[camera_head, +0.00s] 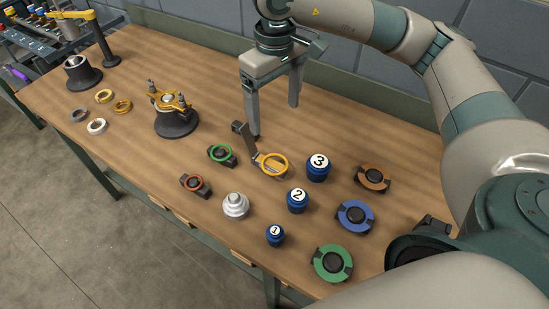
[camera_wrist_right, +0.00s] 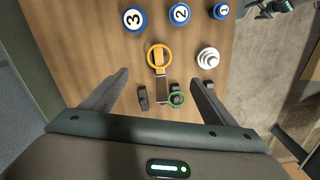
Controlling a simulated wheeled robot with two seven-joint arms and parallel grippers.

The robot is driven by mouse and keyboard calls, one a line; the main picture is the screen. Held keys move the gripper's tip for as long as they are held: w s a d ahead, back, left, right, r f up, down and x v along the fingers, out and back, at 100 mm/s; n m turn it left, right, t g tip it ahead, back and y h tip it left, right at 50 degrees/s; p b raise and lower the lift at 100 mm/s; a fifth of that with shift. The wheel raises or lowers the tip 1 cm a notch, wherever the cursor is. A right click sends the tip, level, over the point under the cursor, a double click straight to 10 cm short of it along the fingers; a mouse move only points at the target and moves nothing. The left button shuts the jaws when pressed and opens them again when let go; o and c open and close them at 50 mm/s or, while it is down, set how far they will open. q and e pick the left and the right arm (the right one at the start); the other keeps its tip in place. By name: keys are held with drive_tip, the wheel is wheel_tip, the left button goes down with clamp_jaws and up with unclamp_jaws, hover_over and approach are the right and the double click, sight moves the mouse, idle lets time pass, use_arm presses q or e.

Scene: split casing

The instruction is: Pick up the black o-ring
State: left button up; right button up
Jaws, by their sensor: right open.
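My right gripper (camera_head: 275,120) is open and empty, pointing down over the back of the table; its fingers also show in the right wrist view (camera_wrist_right: 160,77). A dark holder (camera_head: 238,127) stands beside one finger, partly hidden by it. It shows between the fingers in the wrist view (camera_wrist_right: 143,98), left of the holder with a green ring (camera_wrist_right: 177,99). I cannot make out a black o-ring clearly; any on the dark holder blends in. The green ring (camera_head: 220,152) and a red ring (camera_head: 195,183) sit on similar holders. My left gripper is not in view.
A yellow ring with a grey arm (camera_head: 272,164) lies close to the dark holder. Numbered blue jars (camera_head: 317,168), a stepped silver part (camera_head: 236,206) and coloured discs (camera_head: 355,217) stand nearer. A dark stand with a gold clamp (camera_head: 176,118) is at left. A wall runs behind.

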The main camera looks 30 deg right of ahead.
drive_tip(key=shift+s, duration=0.1)
wheel_tip(320, 180, down, 11)
drive_tip(key=p, duration=0.5)
drive_tip(key=shift+f, duration=0.6)
